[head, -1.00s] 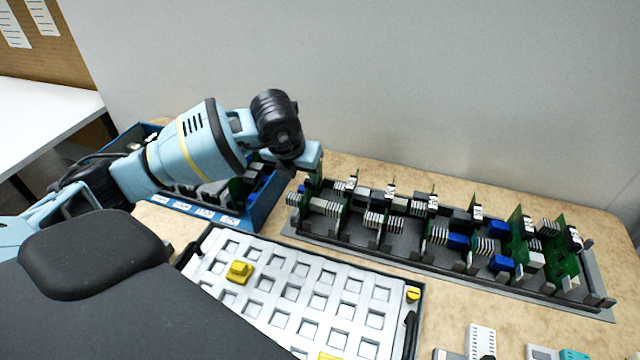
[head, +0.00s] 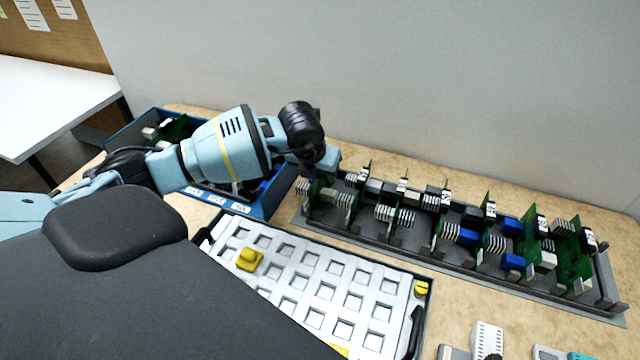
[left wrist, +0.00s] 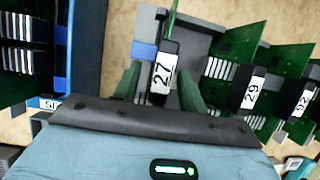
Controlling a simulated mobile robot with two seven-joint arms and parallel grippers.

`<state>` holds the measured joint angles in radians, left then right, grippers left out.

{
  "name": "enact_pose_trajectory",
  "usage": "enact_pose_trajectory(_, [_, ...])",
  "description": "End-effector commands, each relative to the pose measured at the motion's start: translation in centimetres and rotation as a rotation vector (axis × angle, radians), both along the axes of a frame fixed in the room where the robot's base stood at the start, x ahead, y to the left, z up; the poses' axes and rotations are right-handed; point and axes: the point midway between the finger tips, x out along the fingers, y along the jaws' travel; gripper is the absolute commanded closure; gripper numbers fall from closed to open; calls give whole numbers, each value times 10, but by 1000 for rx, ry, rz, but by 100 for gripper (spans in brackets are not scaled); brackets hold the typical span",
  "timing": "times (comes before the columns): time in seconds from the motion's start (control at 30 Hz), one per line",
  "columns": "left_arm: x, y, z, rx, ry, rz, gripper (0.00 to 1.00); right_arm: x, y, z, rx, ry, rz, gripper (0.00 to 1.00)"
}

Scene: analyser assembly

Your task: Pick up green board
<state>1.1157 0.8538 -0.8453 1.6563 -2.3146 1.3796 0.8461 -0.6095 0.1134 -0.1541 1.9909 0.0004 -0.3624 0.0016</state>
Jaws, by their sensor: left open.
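Several green boards stand upright in a long grey rack (head: 470,283) on the table. My left gripper (head: 316,178) is over the rack's left end in the head view. In the left wrist view a green board with a black block labelled 27 (left wrist: 163,75) stands in front of my left gripper (left wrist: 160,95), between its two sides. The gripper is open, and I cannot tell whether it touches the board. Boards labelled 29 (left wrist: 250,95) and 92 (left wrist: 299,100) stand to the right. The lower part of board 27 is hidden by the gripper body. My right gripper is not in view.
A blue bin (head: 262,206) holding more boards lies left of the rack, partly behind my arm. A white grid tray (head: 335,268) with a yellow knob (head: 249,260) is in front. A wall (head: 450,90) rises behind. White and teal parts lie at the lower right.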

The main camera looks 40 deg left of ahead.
Motion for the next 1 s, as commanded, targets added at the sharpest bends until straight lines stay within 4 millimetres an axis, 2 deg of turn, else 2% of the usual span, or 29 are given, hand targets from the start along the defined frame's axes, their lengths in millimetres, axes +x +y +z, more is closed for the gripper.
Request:
enact_pose_trajectory(0.1, [4,0,-11,0,2,0,58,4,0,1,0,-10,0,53])
enact_pose_trajectory(0.37, [5,0,-13,0,0,-1,58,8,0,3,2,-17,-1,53])
enact_pose_trajectory(0.47, [5,0,-13,0,0,-1,69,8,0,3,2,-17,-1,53])
enact_pose_trajectory(0.7, [5,1,-13,0,0,-1,100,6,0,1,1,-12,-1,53])
enact_pose_trajectory(1.0, [5,1,-12,0,-1,0,100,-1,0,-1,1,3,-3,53])
